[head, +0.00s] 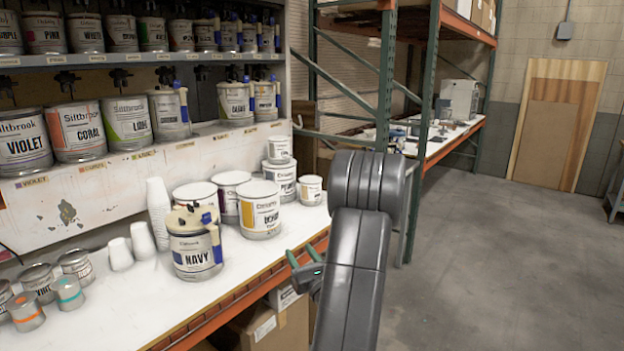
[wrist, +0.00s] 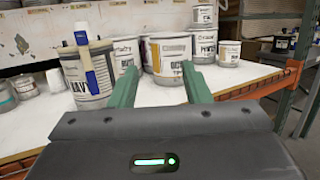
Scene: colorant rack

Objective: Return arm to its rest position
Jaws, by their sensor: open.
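My gripper (head: 302,258) is at the front edge of the white bench in the head view, with its green fingers pointing left and partly hidden behind my arm. In the wrist view my gripper (wrist: 158,82) shows two green fingers spread apart with nothing between them. The NAVY can (head: 196,242), with a blue-handled piece on its side, stands on the bench to the left of the fingers. It also shows in the wrist view (wrist: 88,75). My grey arm reaches up from the bottom of the head view.
Several cans, including a yellow-labelled one (head: 259,210), stand behind the NAVY can. White cups (head: 159,215) and small tins (head: 68,292) are at the left. Shelves of colorant cans (head: 75,131) rise behind. A green rack post (head: 385,75) stands behind my arm. Floor (head: 500,270) at right is clear.

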